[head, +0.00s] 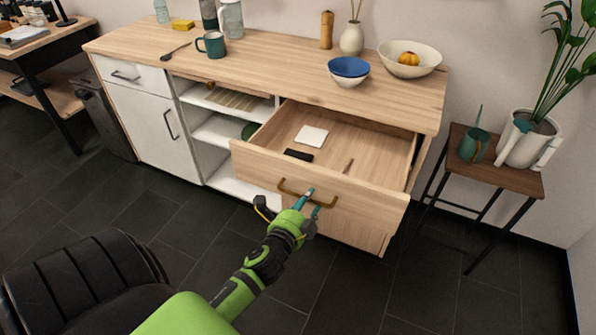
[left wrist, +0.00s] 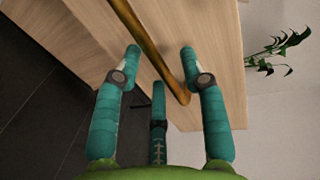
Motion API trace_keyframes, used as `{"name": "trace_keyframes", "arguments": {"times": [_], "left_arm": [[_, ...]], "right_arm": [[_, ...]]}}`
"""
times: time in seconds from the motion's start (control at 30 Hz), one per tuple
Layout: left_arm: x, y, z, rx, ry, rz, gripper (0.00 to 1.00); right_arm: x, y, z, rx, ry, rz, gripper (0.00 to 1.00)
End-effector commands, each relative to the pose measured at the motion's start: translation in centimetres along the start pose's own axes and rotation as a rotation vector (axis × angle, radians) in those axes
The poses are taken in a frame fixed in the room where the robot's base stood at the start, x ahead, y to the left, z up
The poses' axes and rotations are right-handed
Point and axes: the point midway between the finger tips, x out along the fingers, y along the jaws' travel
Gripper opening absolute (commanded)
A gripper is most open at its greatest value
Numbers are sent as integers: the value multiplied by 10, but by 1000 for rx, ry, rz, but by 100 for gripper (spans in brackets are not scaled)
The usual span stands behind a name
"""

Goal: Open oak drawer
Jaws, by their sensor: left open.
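The oak drawer (head: 350,205) under the right part of the counter is pulled well out, and its inside shows. A white square (head: 311,136), a dark flat item (head: 298,155) and a small brown stick-like item lie in it. Its brass bar handle (head: 291,190) is on the front face. My left gripper (head: 312,203) is open at the right part of the handle. In the left wrist view the handle (left wrist: 150,50) runs between the spread teal fingers of the left gripper (left wrist: 166,65), with gaps to both. My right gripper is not in view.
The counter top (head: 270,68) carries a blue bowl (head: 349,67), a large pale bowl (head: 409,60), a vase and a teal mug (head: 211,44). A side table (head: 495,172) with a potted plant stands at the right.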

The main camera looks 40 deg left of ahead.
Motion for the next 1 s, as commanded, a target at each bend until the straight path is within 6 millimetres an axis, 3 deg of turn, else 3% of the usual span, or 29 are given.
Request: {"name": "trace_keyframes", "arguments": {"times": [0.3, 0.5, 0.7, 1.0], "left_arm": [[-68, 2, 0, -1, -2, 5, 42], [-98, 1, 0, -1, -3, 4, 42], [-108, 0, 0, -1, -1, 1, 42], [-108, 0, 0, 0, -1, 1, 42]], "right_arm": [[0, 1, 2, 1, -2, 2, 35], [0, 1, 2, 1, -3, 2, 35], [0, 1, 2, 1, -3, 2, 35], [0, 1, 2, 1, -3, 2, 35]]}}
